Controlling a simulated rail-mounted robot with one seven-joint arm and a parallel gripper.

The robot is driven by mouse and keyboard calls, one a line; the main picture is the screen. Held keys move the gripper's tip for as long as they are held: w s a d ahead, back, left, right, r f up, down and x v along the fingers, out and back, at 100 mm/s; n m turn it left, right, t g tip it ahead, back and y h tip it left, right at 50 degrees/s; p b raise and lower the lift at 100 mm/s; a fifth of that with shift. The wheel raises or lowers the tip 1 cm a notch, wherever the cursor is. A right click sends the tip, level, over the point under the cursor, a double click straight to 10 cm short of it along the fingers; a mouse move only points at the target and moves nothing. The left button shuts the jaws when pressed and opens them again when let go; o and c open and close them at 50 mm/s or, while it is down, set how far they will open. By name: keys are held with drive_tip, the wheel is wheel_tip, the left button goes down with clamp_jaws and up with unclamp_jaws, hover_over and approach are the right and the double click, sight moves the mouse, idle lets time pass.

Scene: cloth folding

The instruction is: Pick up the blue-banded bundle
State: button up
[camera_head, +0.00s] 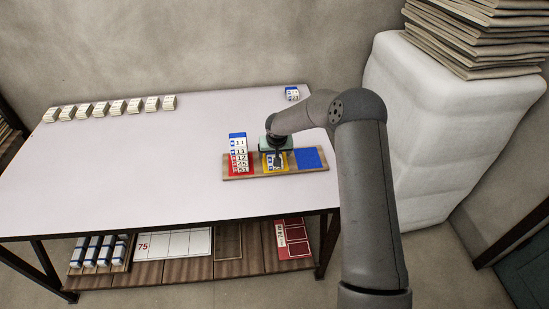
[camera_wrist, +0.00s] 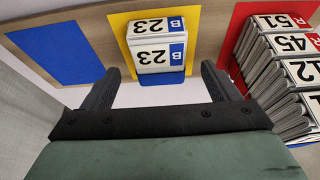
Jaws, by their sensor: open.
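A white bundle marked 23 with a blue B band (camera_wrist: 157,57) sits on the yellow patch of a wooden board. Two 23 labels show, and I cannot tell whether they belong to one bundle or two. My gripper (camera_wrist: 160,72) is open, with its fingers spread to either side of this bundle's near side; whether they touch it is unclear. In the head view my gripper (camera_head: 275,155) is over the yellow patch and partly hides the bundle. Several blue-banded white bundles (camera_head: 91,251) lie on the lower shelf.
A tall stack of numbered bundles (camera_head: 239,158) stands on the red patch beside my gripper. The blue patch (camera_head: 309,158) is empty. A row of small bundles (camera_head: 116,107) lines the table's back left. The table's (camera_head: 120,165) middle and left are clear.

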drive_tip(key=shift+x, duration=1.55)
drive_tip(key=shift+f, duration=0.15)
drive_tip(key=c, duration=1.1)
